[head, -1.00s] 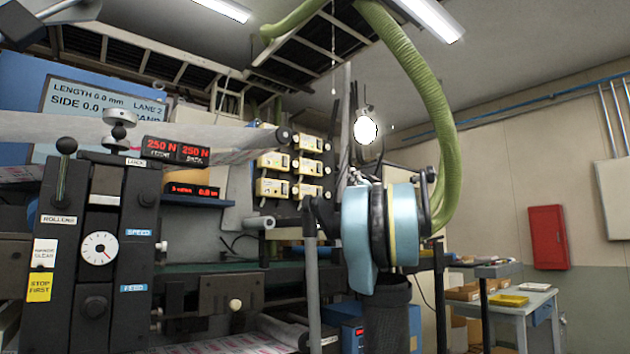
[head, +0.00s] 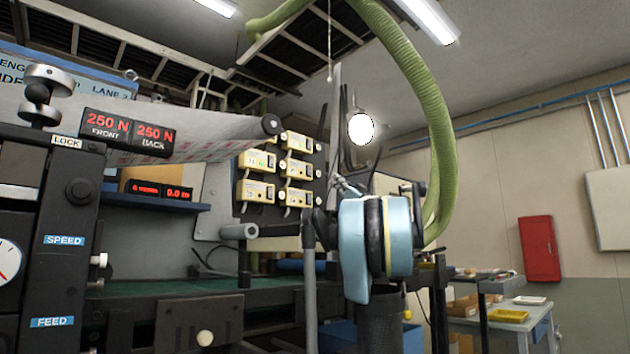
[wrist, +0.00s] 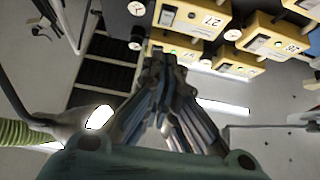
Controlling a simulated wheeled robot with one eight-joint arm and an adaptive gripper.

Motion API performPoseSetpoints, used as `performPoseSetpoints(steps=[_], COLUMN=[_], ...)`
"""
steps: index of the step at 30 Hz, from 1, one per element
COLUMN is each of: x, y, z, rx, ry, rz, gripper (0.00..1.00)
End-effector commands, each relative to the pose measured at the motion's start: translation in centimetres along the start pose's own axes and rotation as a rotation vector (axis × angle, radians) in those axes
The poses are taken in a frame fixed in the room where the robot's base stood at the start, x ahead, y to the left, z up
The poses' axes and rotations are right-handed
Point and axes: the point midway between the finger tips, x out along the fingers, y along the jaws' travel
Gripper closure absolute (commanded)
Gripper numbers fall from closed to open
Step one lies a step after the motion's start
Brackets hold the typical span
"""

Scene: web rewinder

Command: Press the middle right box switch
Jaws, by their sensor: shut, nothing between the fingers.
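The box switches are cream boxes in two columns of three on a dark upright panel in the head view. The middle right box switch (head: 297,168) is in the right column, between an upper and a lower box. My gripper (wrist: 163,62) is shut and empty in the wrist view, its fingertips overlapping the near edge of a cream box (wrist: 188,46). I cannot tell whether they touch it or which box of the grid it is. Other boxes (wrist: 195,17) show above and to the right. In the head view my arm stands right of the panel; the gripper's fingertips cannot be made out.
A roller (head: 235,128) with web film runs left of the boxes. A black control unit (head: 45,230) stands at the left. A green hose (head: 440,130) hangs behind my arm. A table (head: 505,315) and red wall cabinet (head: 540,248) are at the right.

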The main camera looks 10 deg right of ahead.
Motion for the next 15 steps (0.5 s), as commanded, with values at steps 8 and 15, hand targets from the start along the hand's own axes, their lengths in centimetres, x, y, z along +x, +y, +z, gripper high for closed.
performPoseSetpoints(steps=[8, 15], x=[1.1, 4.8], y=[-0.4, -0.4], z=[0.2, 0.2], rx=[0.004, 0.004], ry=[0.000, 0.000], rz=[-0.005, -0.007], gripper=[1.00, 1.00])
